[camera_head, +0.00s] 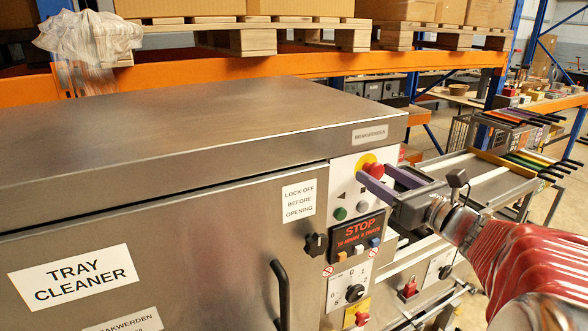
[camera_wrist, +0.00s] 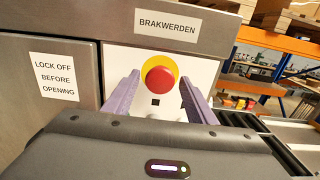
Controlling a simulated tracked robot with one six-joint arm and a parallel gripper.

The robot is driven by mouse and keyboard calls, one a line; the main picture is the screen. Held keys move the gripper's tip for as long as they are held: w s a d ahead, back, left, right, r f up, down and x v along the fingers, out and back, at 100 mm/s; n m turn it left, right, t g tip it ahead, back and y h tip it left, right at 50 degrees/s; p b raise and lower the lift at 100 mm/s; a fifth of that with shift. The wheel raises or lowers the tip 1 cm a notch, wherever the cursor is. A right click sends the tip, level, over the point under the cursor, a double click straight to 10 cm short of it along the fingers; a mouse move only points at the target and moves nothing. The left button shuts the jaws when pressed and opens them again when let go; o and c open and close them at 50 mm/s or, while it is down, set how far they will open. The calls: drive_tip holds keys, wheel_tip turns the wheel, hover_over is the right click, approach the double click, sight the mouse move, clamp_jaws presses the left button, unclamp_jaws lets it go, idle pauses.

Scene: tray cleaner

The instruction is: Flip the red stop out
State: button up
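The red stop is a round red mushroom button (camera_head: 374,169) on a yellow disc (camera_head: 367,158), on the white control panel of the tray cleaner. In the wrist view the red button (camera_wrist: 160,80) is near the centre, with the yellow disc (camera_wrist: 164,64) around it. My gripper (camera_head: 375,174) reaches the panel from the right. Its two purple fingers are spread, one on each side of the button in the wrist view (camera_wrist: 160,78). A gap shows between each finger and the button there. I cannot tell how deep the fingertips are relative to the button.
Below the button are a green button (camera_head: 340,213), a STOP display (camera_head: 357,233), a black knob (camera_head: 316,243) and a rotary switch (camera_head: 354,293). The steel lid (camera_head: 180,120) overhangs above the panel. A conveyor (camera_head: 490,180) runs off to the right.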

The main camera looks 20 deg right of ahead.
clamp_jaws()
drive_tip(key=shift+s+d, duration=0.15)
drive_tip(key=shift+s, duration=0.65)
drive_tip(key=shift+o, duration=0.6)
unclamp_jaws()
drive_tip(key=s+d, duration=0.1)
drive_tip(key=s, duration=1.2)
drive_tip(key=shift+s+d, duration=0.35)
drive_tip(key=shift+d, duration=0.05)
